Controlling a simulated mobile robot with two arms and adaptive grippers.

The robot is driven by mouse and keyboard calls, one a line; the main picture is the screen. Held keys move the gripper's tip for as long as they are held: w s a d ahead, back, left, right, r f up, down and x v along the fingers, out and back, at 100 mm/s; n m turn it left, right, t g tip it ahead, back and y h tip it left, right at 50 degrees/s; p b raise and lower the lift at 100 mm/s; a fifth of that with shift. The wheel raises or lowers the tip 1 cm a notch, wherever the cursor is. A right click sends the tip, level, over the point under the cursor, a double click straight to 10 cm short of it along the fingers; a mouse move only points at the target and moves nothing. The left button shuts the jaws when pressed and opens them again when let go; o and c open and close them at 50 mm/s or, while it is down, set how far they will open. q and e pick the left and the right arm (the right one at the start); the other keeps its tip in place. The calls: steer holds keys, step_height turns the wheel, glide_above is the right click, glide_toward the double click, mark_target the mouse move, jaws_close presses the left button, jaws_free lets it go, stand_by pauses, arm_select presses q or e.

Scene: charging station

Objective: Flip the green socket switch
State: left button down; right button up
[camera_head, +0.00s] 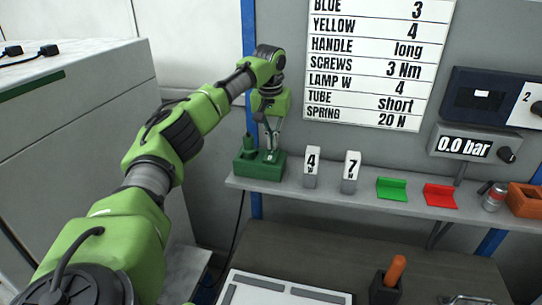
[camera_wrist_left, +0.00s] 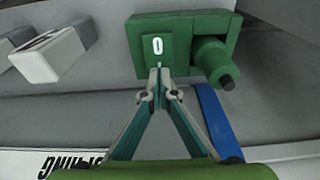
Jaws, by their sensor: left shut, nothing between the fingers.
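The green socket box (camera_head: 262,172) stands at the left end of the grey shelf in the head view. In the left wrist view the green socket (camera_wrist_left: 178,20) is at the top, with a white switch (camera_wrist_left: 157,45) marked like a 0 and a round green plug or knob (camera_wrist_left: 212,58) to its right. My left gripper (camera_head: 271,148) reaches down from above to the socket. In the wrist view its fingertips (camera_wrist_left: 160,75) are together and empty, just below the switch; I cannot tell whether they touch it. My right gripper is not in view.
On the shelf (camera_head: 330,190), right of the socket, stand two white blocks marked 4 (camera_head: 311,167) and 7 (camera_head: 350,172), then a green holder (camera_head: 392,188) and a red holder (camera_head: 440,196). A blue post (camera_head: 252,100) rises behind the arm. A pressure display (camera_head: 466,146) hangs at the right.

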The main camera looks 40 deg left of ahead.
arm_select(q)
steer(key=shift+s+f, duration=0.1)
steer(key=shift+f, duration=0.4)
steer(key=shift+r+p, duration=0.75)
steer(key=shift+r, duration=2.75)
